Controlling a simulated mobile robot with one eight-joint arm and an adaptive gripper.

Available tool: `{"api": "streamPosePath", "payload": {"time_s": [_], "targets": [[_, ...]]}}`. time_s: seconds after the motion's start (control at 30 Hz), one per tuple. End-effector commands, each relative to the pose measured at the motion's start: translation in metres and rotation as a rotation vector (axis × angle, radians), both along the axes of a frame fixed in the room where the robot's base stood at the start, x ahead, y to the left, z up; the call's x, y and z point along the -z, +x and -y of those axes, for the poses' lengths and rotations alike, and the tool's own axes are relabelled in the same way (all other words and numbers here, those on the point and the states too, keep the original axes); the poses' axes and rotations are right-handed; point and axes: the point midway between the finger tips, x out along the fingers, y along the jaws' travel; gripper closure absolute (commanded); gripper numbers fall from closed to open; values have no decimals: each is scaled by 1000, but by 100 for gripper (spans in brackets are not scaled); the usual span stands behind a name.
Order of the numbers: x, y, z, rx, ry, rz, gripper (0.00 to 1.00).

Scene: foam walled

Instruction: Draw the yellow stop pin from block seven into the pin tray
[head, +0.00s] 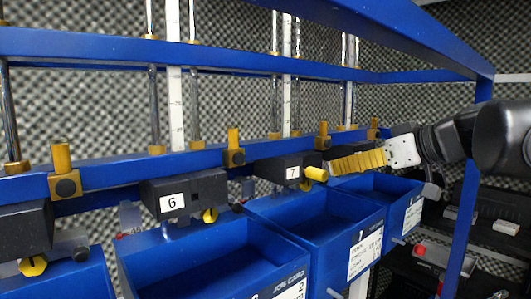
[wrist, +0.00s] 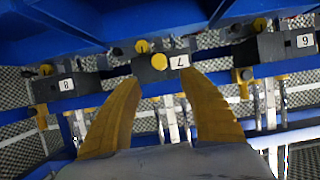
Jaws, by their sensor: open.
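Block seven (head: 285,168) is a dark block with a white "7" label on the blue rail. The yellow stop pin (head: 316,174) sticks out of its front at the right end. In the wrist view, the pin (wrist: 158,62) shows end-on as a yellow disc on block seven (wrist: 147,74), beside the label. My gripper (head: 333,167) has ribbed yellow fingers, close to the pin in the head view. In the wrist view, my gripper (wrist: 165,83) is open, its fingers on either side of the pin's line with nothing between them. I cannot tell which container is the pin tray.
Blue open bins (head: 330,220) stand below the blocks, close under my gripper. Block six (head: 180,195) is to the left, and block eight (wrist: 62,88) shows in the wrist view. Vertical rods, brass clamps and a blue frame post (head: 466,215) stand around the arm.

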Motion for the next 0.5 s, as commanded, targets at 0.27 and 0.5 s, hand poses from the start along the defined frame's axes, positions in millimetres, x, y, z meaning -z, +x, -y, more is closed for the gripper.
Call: {"api": "streamPosePath", "payload": {"time_s": [0.27, 0.5], "targets": [[19, 41, -29, -4, -1, -1, 50], [31, 64, -45, -3, 0, -1, 50]]}}
